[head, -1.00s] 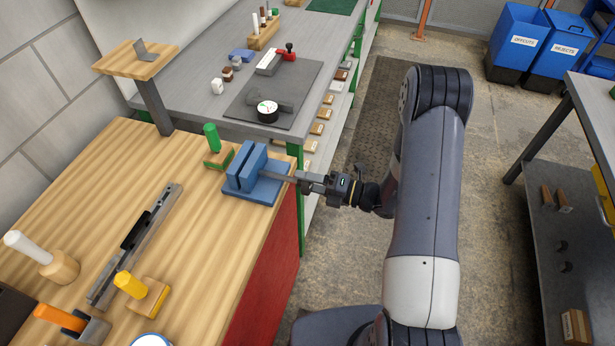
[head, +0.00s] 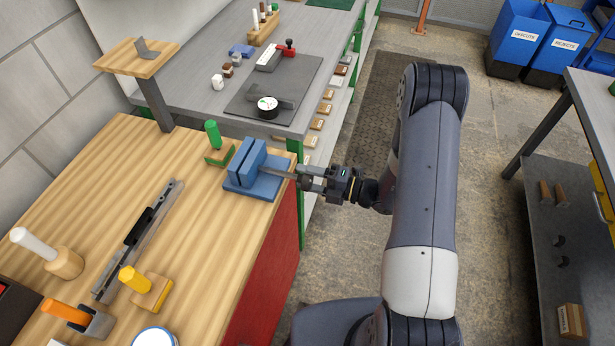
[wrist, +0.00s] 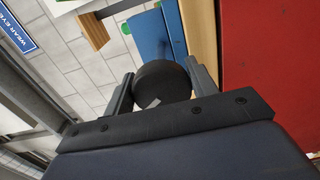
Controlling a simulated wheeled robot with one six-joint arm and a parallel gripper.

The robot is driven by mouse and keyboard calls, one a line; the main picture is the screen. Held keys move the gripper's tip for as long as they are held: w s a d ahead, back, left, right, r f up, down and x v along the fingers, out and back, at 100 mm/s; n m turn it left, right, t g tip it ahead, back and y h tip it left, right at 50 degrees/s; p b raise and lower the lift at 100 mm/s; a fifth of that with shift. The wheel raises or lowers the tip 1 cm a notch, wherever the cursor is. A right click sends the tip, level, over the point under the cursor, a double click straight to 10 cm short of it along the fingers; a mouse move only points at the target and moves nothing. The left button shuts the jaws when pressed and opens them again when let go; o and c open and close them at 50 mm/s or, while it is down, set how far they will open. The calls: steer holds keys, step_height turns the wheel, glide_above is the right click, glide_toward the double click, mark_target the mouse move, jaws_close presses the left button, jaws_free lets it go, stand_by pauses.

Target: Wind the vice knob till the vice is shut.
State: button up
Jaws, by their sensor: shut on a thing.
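The blue vice (head: 256,186) sits at the right far corner of the wooden bench, with a narrow gap visible between its two upright jaws. A thin screw runs from it to the right, past the bench edge, towards my gripper (head: 304,178). In the wrist view the round black vice knob (wrist: 162,84) lies between the two fingers of my gripper (wrist: 155,92), which are shut on it. Part of the blue vice (wrist: 152,40) shows beyond the knob. In the head view the fingers largely hide the knob.
A green-handled tool (head: 213,136) stands close behind the vice. A raised wooden stand (head: 137,58) is at the bench's back corner. The bench's red side panel (head: 268,265) is below my gripper.

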steer(key=o, duration=0.9)
steer(key=shift+d, duration=0.15)
steer(key=b+v, duration=0.2)
steer(key=v, duration=0.8)
steer(key=shift+s+d+b, duration=0.15)
steer(key=shift+d+b, duration=0.15)
steer(key=shift+a, duration=0.1)
steer(key=p+x, duration=0.2)
steer(key=x, duration=0.8)
steer(key=shift+a+p, duration=0.35)
